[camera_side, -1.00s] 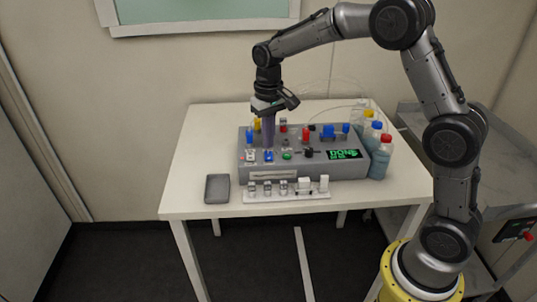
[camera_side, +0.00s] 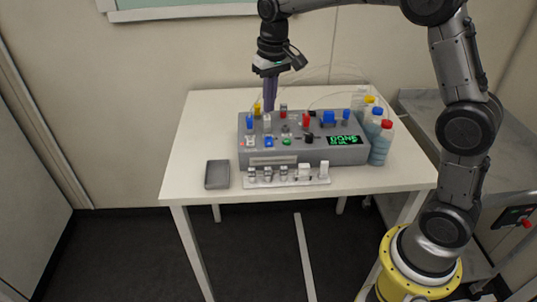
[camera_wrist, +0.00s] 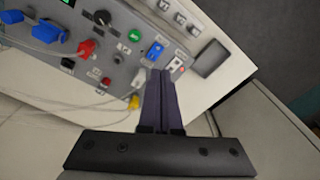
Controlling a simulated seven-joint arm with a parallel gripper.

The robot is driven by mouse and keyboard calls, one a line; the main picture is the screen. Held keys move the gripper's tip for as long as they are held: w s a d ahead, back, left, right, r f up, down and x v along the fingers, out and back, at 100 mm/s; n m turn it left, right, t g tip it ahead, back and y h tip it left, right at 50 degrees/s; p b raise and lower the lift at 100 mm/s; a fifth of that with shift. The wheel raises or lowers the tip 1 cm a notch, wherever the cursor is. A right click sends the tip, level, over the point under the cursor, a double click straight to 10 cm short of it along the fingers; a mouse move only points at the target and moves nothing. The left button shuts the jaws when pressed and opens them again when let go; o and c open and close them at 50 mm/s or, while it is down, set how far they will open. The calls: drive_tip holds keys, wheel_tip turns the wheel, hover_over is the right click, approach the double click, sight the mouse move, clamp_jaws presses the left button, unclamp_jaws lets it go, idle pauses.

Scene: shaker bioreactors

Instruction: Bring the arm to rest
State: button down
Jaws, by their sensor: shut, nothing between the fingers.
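My gripper (camera_side: 270,108) hangs pointing down above the back left part of the grey bioreactor console (camera_side: 300,157). Its dark fingers are together with nothing between them, and they also show closed in the wrist view (camera_wrist: 163,75). In the side view the fingertips appear close to the console's yellow and white fittings, but apart from the front buttons. The console has a lit green display (camera_side: 343,140) that seems to read DONE, a blue button (camera_side: 269,142) and a green button (camera_side: 287,141).
The console stands on a white table (camera_side: 185,150). Bottles with coloured caps (camera_side: 382,145) stand at its right end. A white rack with small vials (camera_side: 287,181) and a dark grey tray (camera_side: 217,175) lie in front. Thin clear tubes run behind. The air above the table is mostly free.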

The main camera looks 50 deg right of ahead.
drive_tip(key=s+a+r+t, duration=0.2)
drive_tip(key=s+r+t, duration=0.1)
drive_tip(key=s+r, duration=0.9)
drive_tip(key=s+f+n+t, duration=0.1)
drive_tip(key=s+f, duration=0.3)
drive_tip(key=s, duration=0.4)
drive_tip(key=s+f+n, duration=0.1)
drive_tip(key=s+f, duration=0.4)
drive_tip(key=s, duration=0.3)
drive_tip(key=shift+s+a+f+n+t, duration=0.2)
drive_tip(key=shift+f+n+t, duration=0.05)
drive_tip(key=shift+n+t, duration=0.15)
